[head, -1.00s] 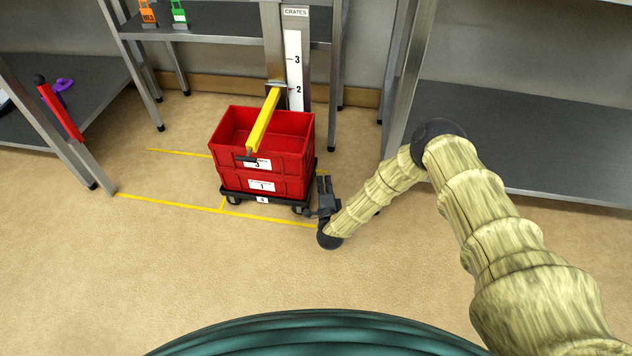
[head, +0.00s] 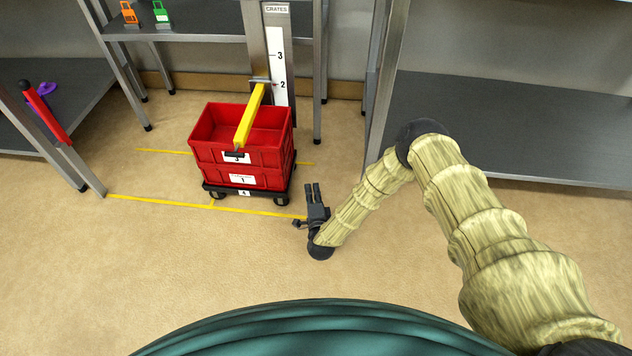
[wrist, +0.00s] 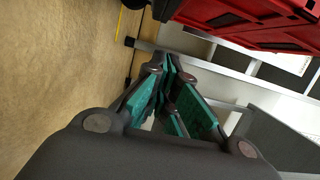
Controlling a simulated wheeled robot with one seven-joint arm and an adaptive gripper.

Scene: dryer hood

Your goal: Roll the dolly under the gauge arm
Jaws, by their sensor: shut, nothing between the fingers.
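The black dolly (head: 213,190) stands on the floor between the yellow floor lines, carrying a stack of red crates (head: 268,162). The yellow gauge arm (head: 249,118) sticks out from the gauge post (head: 279,62) and reaches over the top crate; whether it touches the crate I cannot tell. My gripper (head: 313,186) is low by the floor, right of the dolly and apart from it. It is shut and empty. In the wrist view my gripper's fingers (wrist: 168,72) are close together, and the red crates (wrist: 255,22) show at upper right.
Yellow lines (head: 165,202) mark the floor around the dolly. Metal shelving stands behind, with orange (head: 129,13) and green (head: 161,13) tags. A red bar (head: 45,112) is on the left table's leg. A grey bench (head: 480,125) is at right. The front floor is clear.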

